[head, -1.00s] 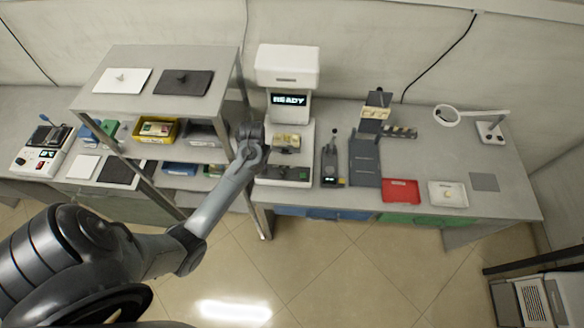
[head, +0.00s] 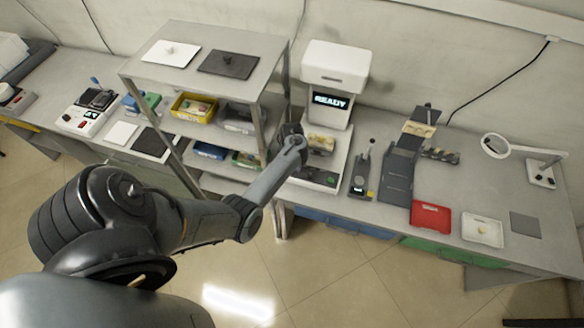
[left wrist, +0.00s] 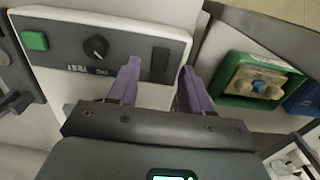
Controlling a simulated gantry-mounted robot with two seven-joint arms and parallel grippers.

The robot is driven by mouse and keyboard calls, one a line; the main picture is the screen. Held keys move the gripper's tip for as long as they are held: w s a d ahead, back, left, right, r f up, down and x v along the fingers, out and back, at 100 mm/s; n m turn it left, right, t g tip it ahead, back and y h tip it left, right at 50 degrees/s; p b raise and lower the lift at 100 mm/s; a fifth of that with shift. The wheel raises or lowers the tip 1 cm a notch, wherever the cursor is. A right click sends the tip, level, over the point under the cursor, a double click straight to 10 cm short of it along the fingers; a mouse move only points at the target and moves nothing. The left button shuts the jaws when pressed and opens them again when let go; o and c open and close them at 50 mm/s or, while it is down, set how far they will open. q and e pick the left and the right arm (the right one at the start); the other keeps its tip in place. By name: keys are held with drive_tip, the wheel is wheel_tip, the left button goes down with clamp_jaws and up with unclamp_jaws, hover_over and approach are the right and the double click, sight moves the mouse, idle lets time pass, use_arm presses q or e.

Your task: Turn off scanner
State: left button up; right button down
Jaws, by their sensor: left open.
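The scanner is a white machine (head: 337,60) with a lit screen reading READY (head: 331,101). It stands on the bench just right of the shelf. A brownish block (head: 321,143) sits on its bed. Its dark front panel (head: 318,179) shows low in front. The left wrist view shows a dark panel (left wrist: 125,48) with a green button (left wrist: 35,41), a round black knob (left wrist: 97,47) and a black rocker switch (left wrist: 160,60). My left gripper (left wrist: 160,68) is open and empty, its fingertips by the rocker; contact cannot be told. My right gripper is out of view.
A metal shelf (head: 215,60) with bins stands close left of the scanner. A dark handheld device (head: 360,175) and a grey stand (head: 398,175) are to its right. A green bin (left wrist: 233,88) lies near the right finger in the wrist view.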

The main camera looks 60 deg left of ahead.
use_arm(q)
drive_tip(key=shift+f, duration=1.15)
